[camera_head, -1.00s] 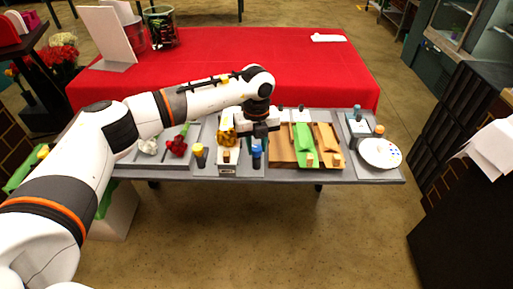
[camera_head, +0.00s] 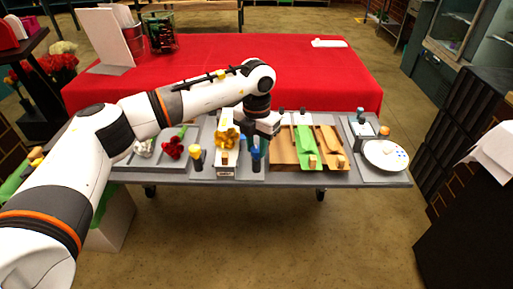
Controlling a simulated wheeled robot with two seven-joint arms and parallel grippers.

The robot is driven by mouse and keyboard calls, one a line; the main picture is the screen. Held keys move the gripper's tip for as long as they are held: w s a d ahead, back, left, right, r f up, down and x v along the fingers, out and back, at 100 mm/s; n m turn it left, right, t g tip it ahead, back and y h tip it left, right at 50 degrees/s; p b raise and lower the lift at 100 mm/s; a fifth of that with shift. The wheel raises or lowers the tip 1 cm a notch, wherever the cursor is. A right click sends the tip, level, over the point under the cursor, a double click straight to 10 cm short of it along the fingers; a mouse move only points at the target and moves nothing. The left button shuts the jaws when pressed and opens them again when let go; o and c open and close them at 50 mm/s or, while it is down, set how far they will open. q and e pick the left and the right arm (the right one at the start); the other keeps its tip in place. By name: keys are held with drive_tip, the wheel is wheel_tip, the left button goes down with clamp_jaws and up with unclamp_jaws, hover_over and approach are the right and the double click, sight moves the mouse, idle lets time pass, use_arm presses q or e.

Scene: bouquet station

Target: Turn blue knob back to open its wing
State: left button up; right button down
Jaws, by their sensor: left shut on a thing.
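The blue knob (camera_head: 256,154) stands on the grey bench, to the right of the white holder with the yellow flowers (camera_head: 226,138). My left gripper (camera_head: 254,141) points down at the blue knob, turned at an angle, and is shut on it; its fingertips are small and partly hidden. The blue knob's wing cannot be made out clearly beside the gripper. My right gripper is not in view.
A yellow-topped knob (camera_head: 196,157) stands to the left, with red flowers (camera_head: 173,149) beyond it. Brown and green boards (camera_head: 308,150) lie to the right, then a white round plate (camera_head: 385,155). A red-covered table (camera_head: 310,75) is behind.

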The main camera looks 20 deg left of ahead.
sight(257, 148)
use_arm(q)
drive_tip(key=shift+m+b, duration=0.3)
drive_tip(key=shift+m, duration=0.7)
drive_tip(key=shift+r, duration=0.1)
drive_tip(key=o, duration=1)
drive_tip(key=shift+c, duration=0.2)
wheel_tip(257, 148, up, 12)
drive_tip(key=b, duration=0.1)
